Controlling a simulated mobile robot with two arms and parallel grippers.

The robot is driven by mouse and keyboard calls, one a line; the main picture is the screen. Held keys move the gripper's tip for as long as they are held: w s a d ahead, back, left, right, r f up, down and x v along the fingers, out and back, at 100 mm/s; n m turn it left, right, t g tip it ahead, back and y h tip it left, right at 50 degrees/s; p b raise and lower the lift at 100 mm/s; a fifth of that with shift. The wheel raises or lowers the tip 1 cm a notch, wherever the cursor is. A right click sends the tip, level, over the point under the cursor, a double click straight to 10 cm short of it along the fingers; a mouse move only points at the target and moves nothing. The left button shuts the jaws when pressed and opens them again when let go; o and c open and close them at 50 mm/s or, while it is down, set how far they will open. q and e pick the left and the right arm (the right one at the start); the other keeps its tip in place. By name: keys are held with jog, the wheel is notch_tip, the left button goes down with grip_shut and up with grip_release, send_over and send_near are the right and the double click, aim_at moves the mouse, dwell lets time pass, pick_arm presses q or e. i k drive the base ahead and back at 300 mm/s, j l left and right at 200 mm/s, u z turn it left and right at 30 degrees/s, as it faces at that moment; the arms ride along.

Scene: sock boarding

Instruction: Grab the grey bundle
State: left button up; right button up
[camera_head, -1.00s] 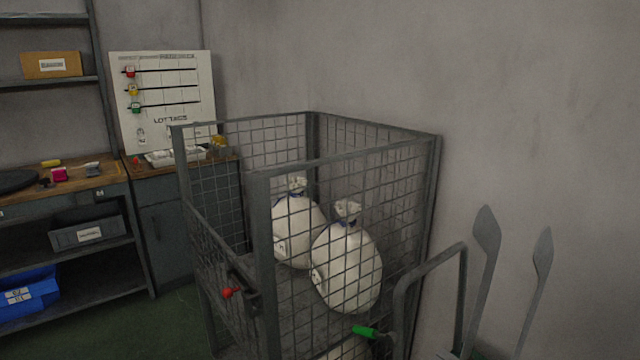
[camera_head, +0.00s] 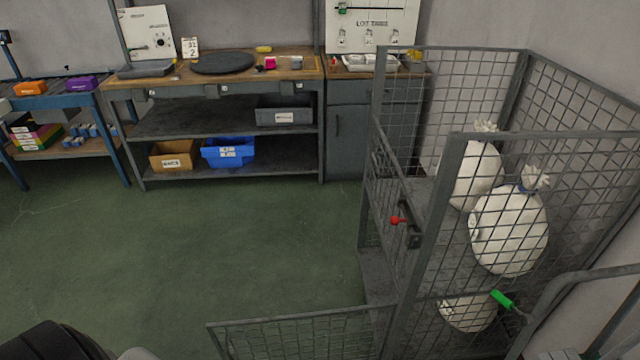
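A small grey item (camera_head: 296,62) lies on the wooden workbench, right beside a small pink item (camera_head: 270,63). It is too small to tell for sure whether it is the grey bundle. No other grey bundle shows clearly. Neither of my grippers is in view.
The workbench (camera_head: 222,82) stands against the back wall, with a black disc (camera_head: 223,62) on top and a blue bin (camera_head: 228,152) below. A mesh cage (camera_head: 450,190) with white sacks (camera_head: 508,230) fills the right; its low mesh gate (camera_head: 300,335) extends left. Green floor (camera_head: 240,240) is clear between.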

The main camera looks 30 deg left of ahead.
aim_at(297, 61)
jog(key=u, duration=1.1)
